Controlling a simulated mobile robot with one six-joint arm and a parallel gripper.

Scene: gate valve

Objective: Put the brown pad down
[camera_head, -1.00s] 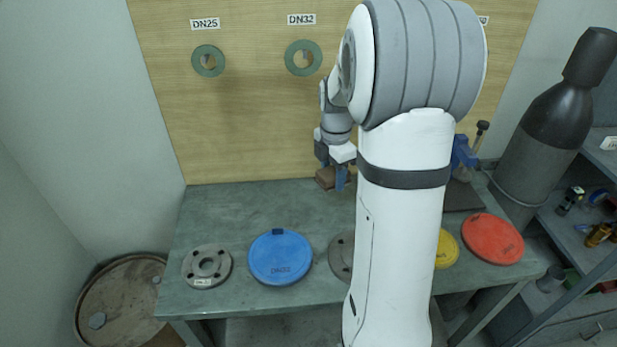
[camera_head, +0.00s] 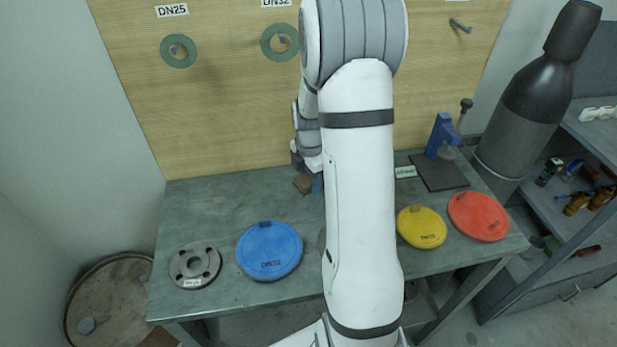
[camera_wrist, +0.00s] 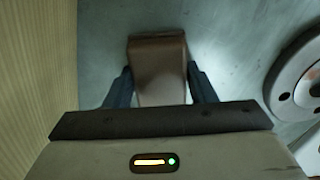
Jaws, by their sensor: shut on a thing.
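The brown pad (camera_head: 303,183) is a small block held in my gripper (camera_head: 310,184), above the back of the grey-green bench (camera_head: 200,212), near the wooden board. In the wrist view the brown pad (camera_wrist: 158,68) sits between the two dark fingers of my gripper (camera_wrist: 160,85), which are shut on its sides. Its far end sticks out past the fingertips. I cannot tell how high it is above the bench. My arm hides part of the bench's middle.
A grey flange (camera_head: 195,266) and blue disc (camera_head: 269,250) lie on the bench's left half. A yellow disc (camera_head: 421,227), red disc (camera_head: 478,216) and blue press (camera_head: 440,140) stand right. Green rings (camera_head: 178,51) hang on the board (camera_head: 230,110). The bench's back left is bare.

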